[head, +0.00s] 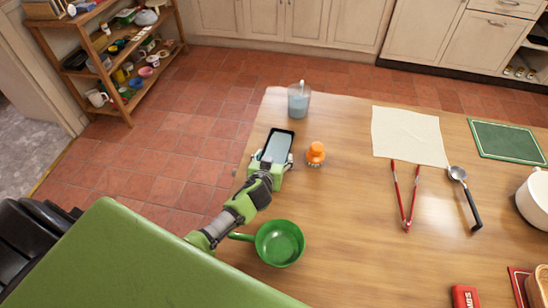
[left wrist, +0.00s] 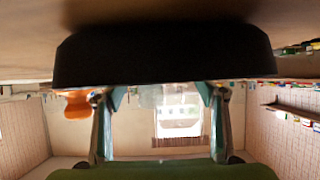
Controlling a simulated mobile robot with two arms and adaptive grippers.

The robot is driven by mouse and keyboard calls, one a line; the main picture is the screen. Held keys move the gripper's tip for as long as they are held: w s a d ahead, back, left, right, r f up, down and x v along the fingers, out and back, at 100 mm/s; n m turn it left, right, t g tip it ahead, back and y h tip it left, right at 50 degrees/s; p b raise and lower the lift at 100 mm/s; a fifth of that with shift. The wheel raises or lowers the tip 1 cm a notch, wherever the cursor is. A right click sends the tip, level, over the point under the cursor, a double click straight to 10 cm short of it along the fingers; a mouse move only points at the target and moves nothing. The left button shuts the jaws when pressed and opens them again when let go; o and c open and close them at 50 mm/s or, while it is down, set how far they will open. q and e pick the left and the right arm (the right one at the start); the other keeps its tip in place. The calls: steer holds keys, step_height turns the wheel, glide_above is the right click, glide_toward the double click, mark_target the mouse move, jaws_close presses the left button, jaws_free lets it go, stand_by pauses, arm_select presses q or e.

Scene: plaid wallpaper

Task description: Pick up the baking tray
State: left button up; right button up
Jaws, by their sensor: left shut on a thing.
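The baking tray (head: 291,140) is small and rectangular, with a dark rim and a pale, shiny inside, near the left edge of the wooden table (head: 345,215). My left gripper (head: 273,166) is at the tray's near end and shut on it. The head view does not clearly show whether the tray touches the table. My right gripper is not in view.
An orange-topped brush (head: 316,152) stands close to the tray's right, and a glass jar (head: 299,102) behind it. A green pan (head: 280,243) sits nearer me. Red tongs (head: 406,196), a ladle (head: 466,195) and a cream cloth (head: 408,136) lie further right. The table's middle is clear.

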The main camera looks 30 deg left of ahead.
mark_target(273, 151)
arm_select(q)
steer(key=shift+a+r, duration=0.1)
steer(key=shift+r, duration=1.45)
steer(key=w+a+r+b, duration=0.1)
steer(key=a+r+b, duration=0.1)
steer(key=a+r, duration=0.7)
steer(key=shift+w+a+r, duration=0.35)
steer(key=shift+w+a, duration=0.05)
steer(key=shift+a, duration=1.9)
